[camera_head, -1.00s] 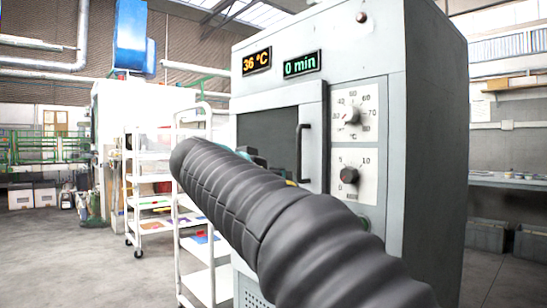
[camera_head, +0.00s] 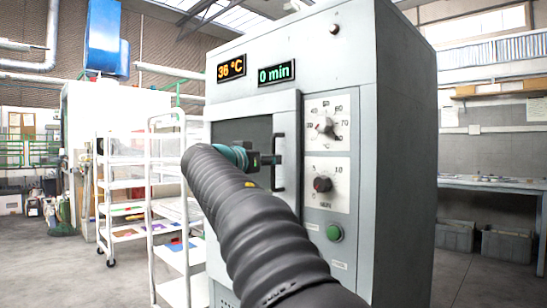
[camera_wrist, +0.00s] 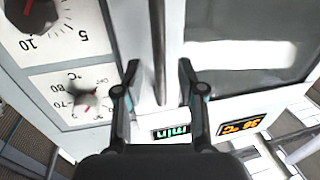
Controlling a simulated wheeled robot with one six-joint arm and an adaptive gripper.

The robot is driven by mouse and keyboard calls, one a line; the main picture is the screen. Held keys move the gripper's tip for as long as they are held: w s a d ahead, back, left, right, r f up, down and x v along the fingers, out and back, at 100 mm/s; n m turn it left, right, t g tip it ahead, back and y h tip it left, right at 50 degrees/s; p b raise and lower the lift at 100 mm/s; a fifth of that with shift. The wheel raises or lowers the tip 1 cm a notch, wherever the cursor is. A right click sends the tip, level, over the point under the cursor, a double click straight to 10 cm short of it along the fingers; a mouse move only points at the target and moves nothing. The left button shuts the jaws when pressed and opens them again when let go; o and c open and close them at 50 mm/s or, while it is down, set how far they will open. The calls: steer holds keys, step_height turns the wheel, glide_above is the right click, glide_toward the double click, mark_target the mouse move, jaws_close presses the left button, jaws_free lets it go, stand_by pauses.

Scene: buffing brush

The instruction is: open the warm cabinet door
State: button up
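The warm cabinet (camera_head: 400,130) is a tall grey box with a dark-windowed door (camera_head: 289,112) on its front, which looks shut. A dark vertical handle (camera_head: 279,178) runs along the door's right side. My gripper (camera_head: 268,160) is at the handle's height, close to it, and partly hidden behind my arm. In the wrist view my gripper (camera_wrist: 159,72) is open, with its two fingers spread on either side of the handle bar (camera_wrist: 157,45). I cannot tell whether either finger touches the bar.
Two dials, an upper one (camera_head: 324,127) and a lower one (camera_head: 322,184), and a green button (camera_head: 334,233) sit right of the door. A white shelf trolley (camera_head: 172,240) stands close on the left. A workbench (camera_head: 490,184) is at the right.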

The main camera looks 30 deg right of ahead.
steer(key=shift+x, duration=1.4)
jaws_close()
